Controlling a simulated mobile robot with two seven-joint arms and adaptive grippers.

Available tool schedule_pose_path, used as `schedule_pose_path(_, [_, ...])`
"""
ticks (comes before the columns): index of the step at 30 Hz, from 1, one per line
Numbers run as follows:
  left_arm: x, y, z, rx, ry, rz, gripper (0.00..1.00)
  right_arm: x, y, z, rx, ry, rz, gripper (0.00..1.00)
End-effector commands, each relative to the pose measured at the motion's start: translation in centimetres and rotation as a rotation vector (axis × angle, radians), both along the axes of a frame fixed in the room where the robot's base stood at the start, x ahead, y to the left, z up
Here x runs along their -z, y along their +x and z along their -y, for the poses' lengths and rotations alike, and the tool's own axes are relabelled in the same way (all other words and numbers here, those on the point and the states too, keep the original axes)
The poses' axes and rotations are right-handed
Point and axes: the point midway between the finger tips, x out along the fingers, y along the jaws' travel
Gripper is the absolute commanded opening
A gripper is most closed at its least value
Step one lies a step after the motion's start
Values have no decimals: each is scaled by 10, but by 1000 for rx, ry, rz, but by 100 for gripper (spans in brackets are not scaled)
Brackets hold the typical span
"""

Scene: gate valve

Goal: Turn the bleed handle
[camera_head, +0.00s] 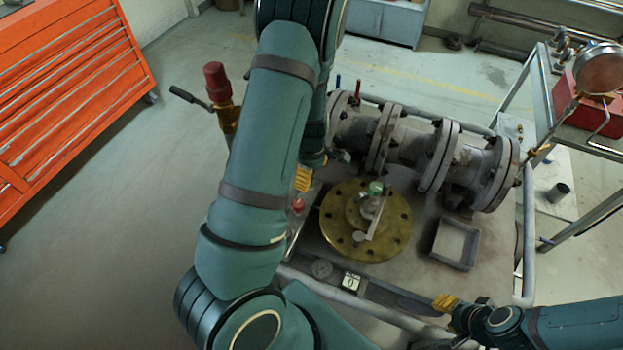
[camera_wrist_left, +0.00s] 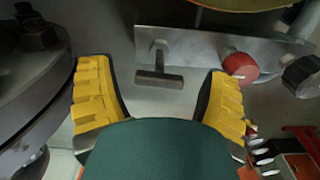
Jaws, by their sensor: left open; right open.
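A dark T-shaped handle (camera_wrist_left: 160,78), which looks like the bleed handle, stands out from a metal plate (camera_wrist_left: 200,45) in the left wrist view. My left gripper (camera_wrist_left: 160,94) is open, with its yellow fingers spread on either side of the handle and apart from it. In the head view my left gripper (camera_head: 304,178) is partly hidden by my arm, left of the brass flange (camera_head: 335,235). I cannot make out the handle there. My right gripper (camera_head: 446,302) is open and empty at the bench's front edge, with its jaws small in view.
A red knob (camera_wrist_left: 239,66) and a black knob (camera_wrist_left: 302,76) sit right of the handle. A grey flanged pipe (camera_head: 412,150) runs behind the brass flange, and an empty square tray (camera_head: 470,262) lies right of it. An orange tool cabinet (camera_head: 70,90) stands left.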

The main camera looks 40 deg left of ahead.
Motion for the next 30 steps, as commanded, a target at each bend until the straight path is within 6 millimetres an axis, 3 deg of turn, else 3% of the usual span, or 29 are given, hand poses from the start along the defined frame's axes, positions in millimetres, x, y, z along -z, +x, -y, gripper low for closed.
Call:
schedule_pose_path(6, [16, 0, 0, 0, 0, 1, 78, 4, 0, 0, 0, -1, 1, 36])
schedule_pose_path(15, [16, 0, 0, 0, 0, 1, 78, 4, 0, 0, -1, -1, 0, 36])
schedule_pose_path(21, [16, 0, 0, 0, 0, 1, 8, 4, 0, 0, -1, -1, 0, 36])
schedule_pose_path(30, [16, 0, 0, 5, 0, 2, 5, 4, 0, 0, -1, 0, 0, 36])
